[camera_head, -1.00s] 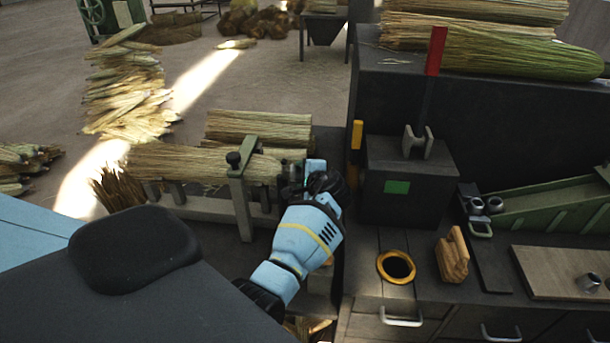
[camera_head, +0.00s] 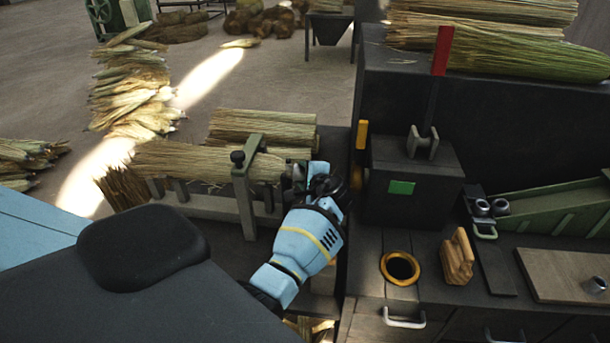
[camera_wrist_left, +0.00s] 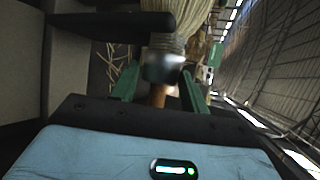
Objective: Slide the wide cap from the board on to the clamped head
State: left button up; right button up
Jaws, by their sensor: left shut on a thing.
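The straw broom head (camera_head: 210,162) lies in the green clamp (camera_head: 243,190), its right end towards my gripper. My left gripper (camera_head: 309,176) is at that end. In the left wrist view its green fingers (camera_wrist_left: 160,88) are shut on a grey metal cap (camera_wrist_left: 165,67). The straw (camera_wrist_left: 187,22) shows right behind the cap, in line with it; how far the cap is on the head cannot be told. A brown rod (camera_wrist_left: 158,95) shows at the near side of the cap. The wooden board (camera_head: 555,268) lies on the bench at right. My right gripper is not in view.
A smaller metal cap (camera_head: 594,285) stands on the board. A yellow-rimmed hole (camera_head: 400,267), a wooden block (camera_head: 458,257) and a dark box with a green label (camera_head: 412,185) are right of my gripper. More straw (camera_head: 262,128) lies behind the clamp.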

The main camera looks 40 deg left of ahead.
pick_arm(q)
jog(key=o, duration=1.4)
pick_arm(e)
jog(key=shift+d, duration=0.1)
pick_arm(q)
jog(key=v, duration=0.7)
jog(key=shift+s+d+r+p, duration=0.15)
jog(key=shift+s+d+p, duration=0.05)
jog(key=shift+d+p, duration=0.15)
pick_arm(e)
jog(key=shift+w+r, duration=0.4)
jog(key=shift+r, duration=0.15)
